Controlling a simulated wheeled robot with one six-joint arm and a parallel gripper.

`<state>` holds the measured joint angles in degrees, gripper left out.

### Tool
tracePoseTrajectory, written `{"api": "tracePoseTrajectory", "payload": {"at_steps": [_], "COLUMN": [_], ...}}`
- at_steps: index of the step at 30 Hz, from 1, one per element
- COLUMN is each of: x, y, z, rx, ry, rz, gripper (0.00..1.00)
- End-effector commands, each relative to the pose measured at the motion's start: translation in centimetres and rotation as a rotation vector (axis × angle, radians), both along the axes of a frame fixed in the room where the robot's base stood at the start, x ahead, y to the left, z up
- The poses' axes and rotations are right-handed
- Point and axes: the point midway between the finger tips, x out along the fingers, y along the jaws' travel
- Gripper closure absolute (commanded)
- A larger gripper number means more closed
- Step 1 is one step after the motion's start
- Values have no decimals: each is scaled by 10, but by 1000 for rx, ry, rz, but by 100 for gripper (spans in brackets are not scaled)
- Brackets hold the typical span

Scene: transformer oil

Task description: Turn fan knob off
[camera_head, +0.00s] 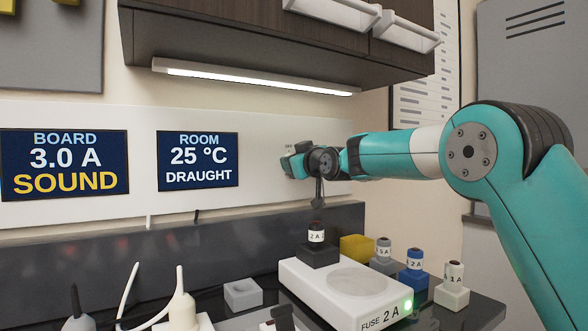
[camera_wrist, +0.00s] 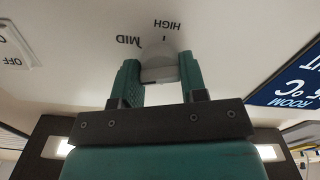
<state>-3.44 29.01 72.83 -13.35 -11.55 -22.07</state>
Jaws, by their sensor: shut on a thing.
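The fan knob (camera_wrist: 162,66) is a pale round knob on the white wall panel in the wrist view. The words HIGH and MID show upside down beside it, with a small tick near HIGH. Which mark the knob points to I cannot tell. My gripper (camera_wrist: 158,76) has its two green fingers on either side of the knob, shut on it. In the head view my gripper (camera_head: 293,166) reaches the panel right of the ROOM display (camera_head: 198,160), which reads 25 °C DRAUGHT. The knob is hidden there behind my gripper.
A BOARD display (camera_head: 64,164) reads 3.0 A SOUND. Below my arm, a white fuse box (camera_head: 330,290) with a green light and several labelled fuses stand on the bench. A dark cabinet (camera_head: 250,40) with a lit lamp (camera_head: 255,77) hangs above.

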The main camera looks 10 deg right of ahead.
Motion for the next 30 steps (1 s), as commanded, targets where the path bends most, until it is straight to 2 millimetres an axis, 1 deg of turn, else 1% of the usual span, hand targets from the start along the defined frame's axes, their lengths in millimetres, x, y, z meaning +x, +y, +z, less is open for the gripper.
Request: {"api": "tracePoseTrajectory", "payload": {"at_steps": [1, 30], "x": [0, 0], "y": [0, 0], "z": [-4, -3], "rx": [-41, -911], "ry": [-10, -267], "rz": [-1, 1], "gripper": [84, 84]}}
